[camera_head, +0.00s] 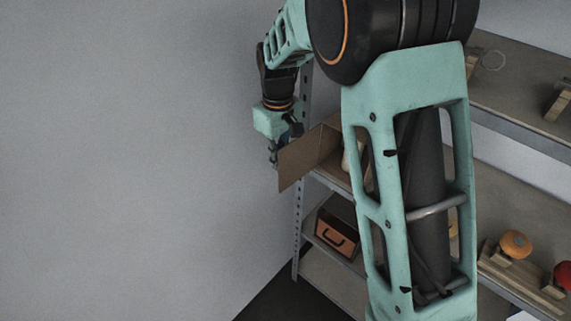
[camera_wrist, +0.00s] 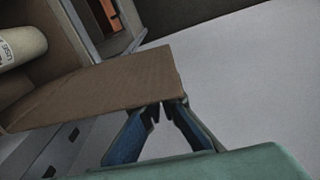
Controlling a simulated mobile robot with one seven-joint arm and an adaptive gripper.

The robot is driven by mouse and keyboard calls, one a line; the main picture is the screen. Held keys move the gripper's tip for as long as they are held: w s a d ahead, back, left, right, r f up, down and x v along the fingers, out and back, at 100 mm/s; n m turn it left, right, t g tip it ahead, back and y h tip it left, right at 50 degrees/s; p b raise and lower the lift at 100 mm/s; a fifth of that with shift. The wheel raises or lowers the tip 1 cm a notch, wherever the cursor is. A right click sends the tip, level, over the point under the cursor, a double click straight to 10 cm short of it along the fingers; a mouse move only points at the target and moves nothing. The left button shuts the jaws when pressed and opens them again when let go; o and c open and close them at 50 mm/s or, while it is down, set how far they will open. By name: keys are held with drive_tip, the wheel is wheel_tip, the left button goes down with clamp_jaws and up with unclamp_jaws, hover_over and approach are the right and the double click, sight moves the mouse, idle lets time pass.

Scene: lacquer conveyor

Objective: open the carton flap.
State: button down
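The brown carton (camera_head: 330,140) sits on a shelf. Its flap (camera_head: 298,163) stands out from it toward the left, swung partly outward. In the wrist view the flap (camera_wrist: 105,88) stretches across the picture from the left to a free edge near the middle. My gripper (camera_head: 274,157) is beside the free end of the flap. In the wrist view its blue fingers (camera_wrist: 160,108) come together with only a narrow gap, and their tips are at the flap's lower corner, partly hidden by it. The flap does not look pinched between them. A pale cylinder (camera_wrist: 20,45) lies inside the carton.
A metal shelf rack with an upright post (camera_head: 298,230) holds the carton. An orange bin (camera_head: 337,235) is on the shelf below. An orange round object (camera_head: 515,244) and a red one (camera_head: 564,276) are to the right. The grey wall (camera_head: 120,150) side is clear.

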drive_tip(key=shift+w+a+r, duration=0.1)
drive_tip(key=shift+w+a, duration=0.35)
drive_tip(key=shift+w, duration=0.2)
drive_tip(key=c, duration=2.2)
unclamp_jaws()
drive_tip(key=shift+w, duration=0.1)
wheel_tip(320, 180, up, 12)
drive_tip(key=shift+d, duration=0.1)
